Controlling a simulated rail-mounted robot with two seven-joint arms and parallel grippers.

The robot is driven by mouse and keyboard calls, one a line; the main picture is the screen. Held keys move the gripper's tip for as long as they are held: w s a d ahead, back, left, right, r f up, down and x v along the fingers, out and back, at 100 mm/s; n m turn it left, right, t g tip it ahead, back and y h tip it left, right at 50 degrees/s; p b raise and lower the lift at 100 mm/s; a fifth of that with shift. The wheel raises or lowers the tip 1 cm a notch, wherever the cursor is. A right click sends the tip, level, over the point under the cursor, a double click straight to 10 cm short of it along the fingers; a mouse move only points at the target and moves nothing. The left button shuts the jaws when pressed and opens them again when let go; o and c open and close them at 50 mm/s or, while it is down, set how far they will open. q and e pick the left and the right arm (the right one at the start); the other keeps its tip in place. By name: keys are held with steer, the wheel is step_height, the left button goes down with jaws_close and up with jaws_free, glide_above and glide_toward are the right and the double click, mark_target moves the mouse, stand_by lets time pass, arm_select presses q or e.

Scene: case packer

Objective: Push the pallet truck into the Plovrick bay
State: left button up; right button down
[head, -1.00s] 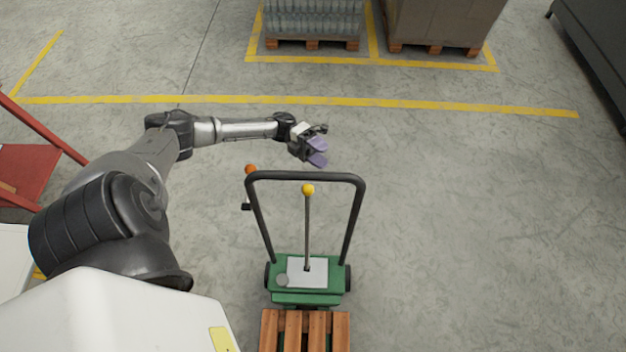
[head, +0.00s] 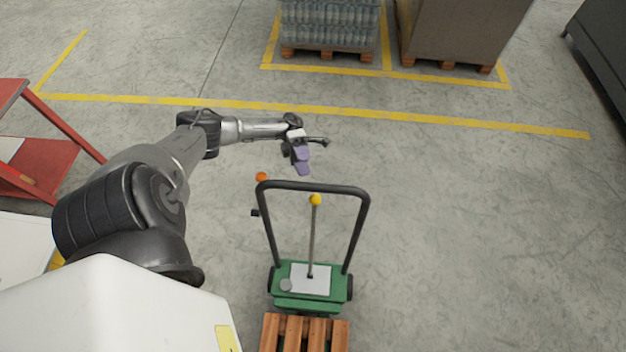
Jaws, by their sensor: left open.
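The pallet truck (head: 311,285) stands in the lower middle of the head view. It has a green body, a black hoop handle (head: 315,187) and a lever with a yellow knob (head: 315,199). A wooden pallet (head: 305,333) sits at its near side, cut off by the bottom edge. My left gripper (head: 303,168) is open and empty, just beyond the top bar of the handle; I see no contact. My right gripper is out of view. I cannot tell which bay is the Plovrick bay, as no label shows.
Yellow floor lines (head: 330,111) cross the floor behind the truck. Beyond them, a pallet of bottles (head: 330,25) and a large brown box (head: 462,30) stand in marked bays. A red cart (head: 45,165) is at the left.

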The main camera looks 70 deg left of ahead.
mark_target(313, 188)
arm_select(q)
steer(key=p+x, duration=0.3)
steer(key=x, duration=0.5)
steer(key=shift+d+r, duration=0.1)
steer(key=shift+d, duration=0.05)
steer(key=shift+s+d, duration=0.1)
steer(key=shift+d, duration=0.5)
steer(key=shift+c, duration=0.2)
jaws_close()
